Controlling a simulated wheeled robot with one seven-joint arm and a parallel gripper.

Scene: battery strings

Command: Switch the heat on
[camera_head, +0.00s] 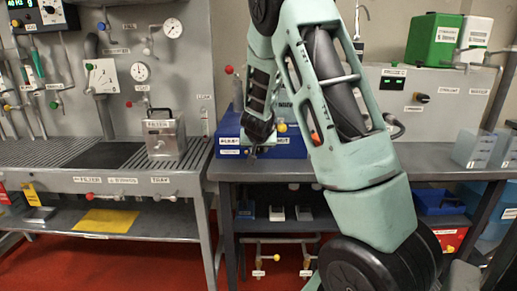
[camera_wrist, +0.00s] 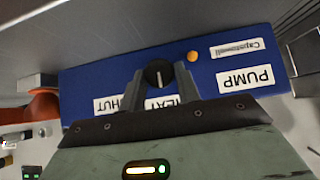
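The blue unit (camera_head: 290,146) stands on the right bench, partly hidden behind my arm. In the wrist view its blue panel (camera_wrist: 110,75) appears upside down. A black round knob (camera_wrist: 158,70) with a white pointer line is on it, next to a partly covered label (camera_wrist: 160,103) reading "HEAT". My gripper (camera_wrist: 160,77) has its fingers apart, one on each side of the knob. I cannot tell whether they touch it. In the head view my gripper (camera_head: 254,150) is at the front left of the unit.
The wrist view also shows a small orange button or lamp (camera_wrist: 193,56) and a "PUMP" label (camera_wrist: 245,79) on the panel. A grey control box (camera_head: 425,98) stands behind right. A filter canister (camera_head: 163,135) stands on the left bench.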

